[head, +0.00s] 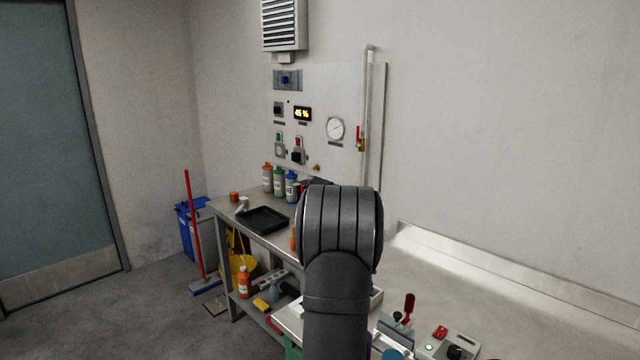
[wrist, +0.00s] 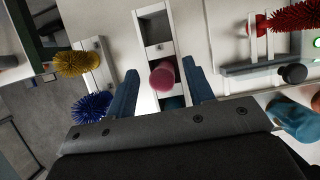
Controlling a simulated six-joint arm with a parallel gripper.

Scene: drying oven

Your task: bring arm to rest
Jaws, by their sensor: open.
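My gripper (wrist: 159,68) shows in the wrist view with its two blue fingers spread apart. Nothing is held between them. A pink round-topped object (wrist: 162,75) stands in a white rack (wrist: 143,28) and appears in the gap between the fingers. I cannot tell how far below the fingertips it is. In the head view my dark arm rises in front of the bench, and my gripper is hidden there.
The wrist view shows a yellow brush (wrist: 77,63), a blue brush (wrist: 92,106), a red brush (wrist: 298,17) and a black knob (wrist: 292,73). The head view shows a black tray (head: 264,220), several bottles (head: 279,182) and a wall panel (head: 322,100). The right worktop (head: 480,290) is largely bare.

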